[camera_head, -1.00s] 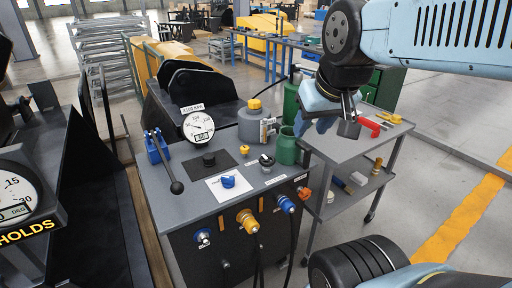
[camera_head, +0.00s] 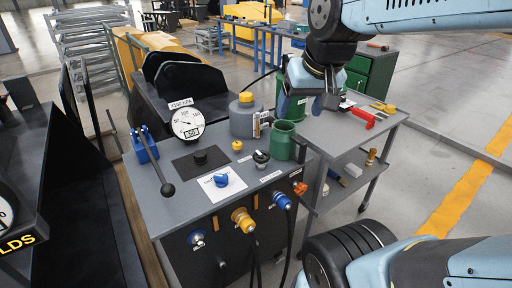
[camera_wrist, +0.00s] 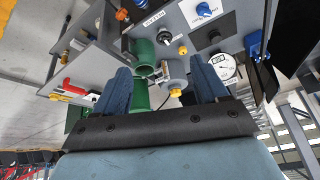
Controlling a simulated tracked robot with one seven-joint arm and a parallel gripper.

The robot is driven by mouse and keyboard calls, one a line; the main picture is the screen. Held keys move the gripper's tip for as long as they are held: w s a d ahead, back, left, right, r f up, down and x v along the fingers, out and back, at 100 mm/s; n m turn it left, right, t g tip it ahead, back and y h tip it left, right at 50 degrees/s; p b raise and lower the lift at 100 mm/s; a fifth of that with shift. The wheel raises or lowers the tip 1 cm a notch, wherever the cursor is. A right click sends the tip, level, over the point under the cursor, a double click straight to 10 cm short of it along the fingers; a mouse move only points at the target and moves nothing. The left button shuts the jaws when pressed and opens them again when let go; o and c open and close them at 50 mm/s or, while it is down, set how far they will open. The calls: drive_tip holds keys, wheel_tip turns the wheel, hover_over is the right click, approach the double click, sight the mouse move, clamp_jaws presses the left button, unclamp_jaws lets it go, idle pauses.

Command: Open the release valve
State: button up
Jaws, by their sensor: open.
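A blue knob (camera_head: 221,180) sits on a white labelled plate on the grey console top; it also shows in the wrist view (camera_wrist: 204,9). My gripper (camera_head: 308,104) is open and empty, above and behind the console's right side, near the green cup (camera_head: 283,141). In the wrist view my gripper (camera_wrist: 163,82) has its two blue fingers wide apart, with nothing between them in contact.
A round gauge (camera_head: 187,123), a grey bottle with yellow cap (camera_head: 245,116) and a black-handled lever (camera_head: 160,170) stand on the console. Blue and yellow couplers with hoses are on its front. A grey cart (camera_head: 345,132) with red-handled tool (camera_head: 365,122) stands to the right.

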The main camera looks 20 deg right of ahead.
drive_tip(key=o, duration=0.4)
drive_tip(key=w+m, duration=0.1)
drive_tip(key=w, duration=0.1)
drive_tip(key=w+f+g, duration=0.1)
drive_tip(key=w, duration=0.1)
drive_tip(key=w+m, duration=0.1)
drive_tip(key=w, duration=0.1)
drive_tip(key=shift+w+d+f+m, duration=0.1)
drive_tip(key=shift+w+f+m, duration=0.1)
drive_tip(key=shift+m, duration=0.1)
drive_tip(key=shift+c, duration=0.2)
drive_tip(key=m+g, duration=0.4)
drive_tip(key=m, duration=0.5)
hover_over(262, 154)
wheel_tip(262, 154, down, 16)
wheel_tip(262, 154, down, 13)
drive_tip(key=shift+d+r, duration=0.1)
drive_tip(key=shift+c, duration=0.2)
